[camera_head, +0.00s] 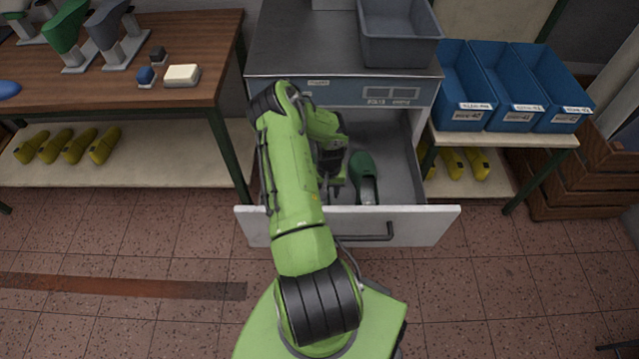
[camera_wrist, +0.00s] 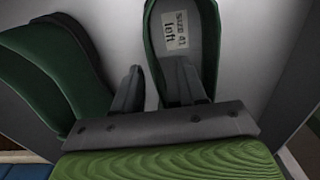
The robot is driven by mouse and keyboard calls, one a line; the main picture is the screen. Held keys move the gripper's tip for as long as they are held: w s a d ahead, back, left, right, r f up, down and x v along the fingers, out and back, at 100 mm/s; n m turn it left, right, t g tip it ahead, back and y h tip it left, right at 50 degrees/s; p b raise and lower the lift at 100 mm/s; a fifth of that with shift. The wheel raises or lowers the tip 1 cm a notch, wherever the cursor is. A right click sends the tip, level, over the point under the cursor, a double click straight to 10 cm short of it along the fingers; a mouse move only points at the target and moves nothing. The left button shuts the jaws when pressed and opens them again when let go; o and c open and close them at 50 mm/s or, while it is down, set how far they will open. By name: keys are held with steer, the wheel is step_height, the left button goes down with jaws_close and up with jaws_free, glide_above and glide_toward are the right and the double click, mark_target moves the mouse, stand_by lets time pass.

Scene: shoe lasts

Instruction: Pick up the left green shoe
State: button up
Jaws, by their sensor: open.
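Another dark green shoe (camera_wrist: 45,72) lies to the left. In the head view, a green shoe (camera_head: 362,170) lies in the open drawer, right of my gripper (camera_head: 336,182). I cannot tell which shoe this is; my arm hides part of the drawer.
The drawer (camera_head: 425,227) is pulled out below a cabinet with a grey bin (camera_head: 398,48) on top. Blue bins (camera_head: 508,118) stand on a shelf to the right. A wooden table (camera_head: 205,85) with shoe lasts is at the left. Drawer walls close in around my gripper.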

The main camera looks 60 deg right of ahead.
jaws_close()
stand_by(0.4)
